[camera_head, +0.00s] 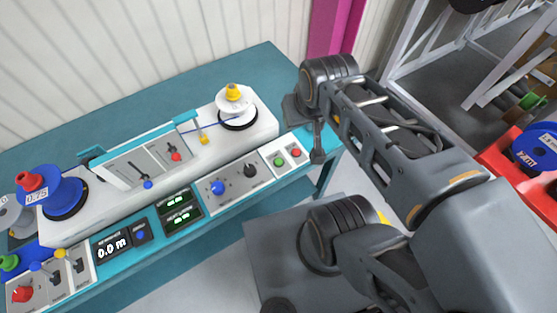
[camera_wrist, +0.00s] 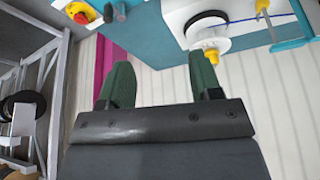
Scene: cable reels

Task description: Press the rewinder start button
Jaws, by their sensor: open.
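The rewinder bench (camera_head: 230,185) is teal with a white top unit. A green button (camera_head: 279,162) and a red button (camera_head: 295,153) sit side by side on a white panel at the bench's right front corner. The green one looks like the start button; its label is too small to read. My gripper is just above and to the right of these buttons in the head view, apart from them. In the wrist view my gripper (camera_wrist: 161,62) has its two green fingers spread with nothing between them.
A white spool with a yellow knob (camera_head: 233,93) stands on the right of the unit, a blue reel (camera_head: 66,197) on the left. Blue and black knobs sit left of the buttons. A red crate (camera_head: 497,147) is at the right.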

